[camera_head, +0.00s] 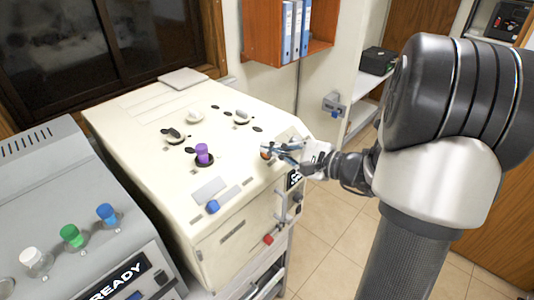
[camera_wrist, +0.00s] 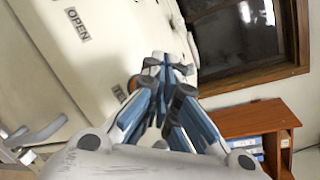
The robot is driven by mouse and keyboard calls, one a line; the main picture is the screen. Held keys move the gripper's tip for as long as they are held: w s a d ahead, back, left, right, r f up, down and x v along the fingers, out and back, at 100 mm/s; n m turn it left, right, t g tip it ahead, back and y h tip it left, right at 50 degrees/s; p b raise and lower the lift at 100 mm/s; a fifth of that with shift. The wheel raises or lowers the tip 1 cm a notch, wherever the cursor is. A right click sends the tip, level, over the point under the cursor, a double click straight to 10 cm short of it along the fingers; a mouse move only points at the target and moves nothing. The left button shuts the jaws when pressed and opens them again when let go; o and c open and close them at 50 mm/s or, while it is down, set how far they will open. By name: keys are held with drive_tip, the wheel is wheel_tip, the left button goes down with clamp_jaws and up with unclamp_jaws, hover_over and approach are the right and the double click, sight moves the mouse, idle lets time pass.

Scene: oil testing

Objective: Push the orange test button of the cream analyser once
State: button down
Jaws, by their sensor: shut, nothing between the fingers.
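The cream analyser (camera_head: 140,115) stands in the middle of the head view, and its cream panel (camera_wrist: 45,25) fills the upper left of the wrist view. The orange test button (camera_head: 265,154) is on the analyser's top near its right edge. In the wrist view only an orange sliver of the button (camera_wrist: 132,83) shows beside my fingers; the rest is hidden. My gripper (camera_head: 274,149) is shut and empty, with its fingertips right by the button. Whether they touch it I cannot tell. The closed fingers also show in the wrist view (camera_wrist: 168,65).
A purple-capped vial (camera_head: 202,153) and several dark fittings stand on the analyser's top. A grey machine (camera_head: 45,185) with coloured caps stands at the left. Open floor lies at the right.

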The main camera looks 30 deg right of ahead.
drive_tip(key=shift+f, duration=0.15)
drive_tip(key=shift+w+f+b, duration=0.2)
drive_tip(key=shift+w+b, duration=0.05)
drive_tip(key=shift+b, duration=0.3)
drive_tip(key=shift+w+a+f+b, duration=0.15)
drive_tip(key=shift+w+f+b, duration=0.05)
drive_tip(key=shift+f+b, duration=0.25)
idle(0.4)
drive_tip(key=shift+r, duration=0.15)
drive_tip(key=shift+s+r+p, duration=0.35)
drive_tip(key=shift+s+r, duration=0.1)
drive_tip(key=shift+r, duration=0.2)
drive_tip(key=s+r+p, duration=0.1)
drive_tip(key=r, duration=0.1)
drive_tip(key=s+d+r+p, duration=0.1)
drive_tip(key=r, duration=0.1)
drive_tip(key=shift+s+d+p, duration=0.1)
drive_tip(key=shift+s+p, duration=0.2)
drive_tip(key=shift+s, duration=0.1)
idle(0.8)
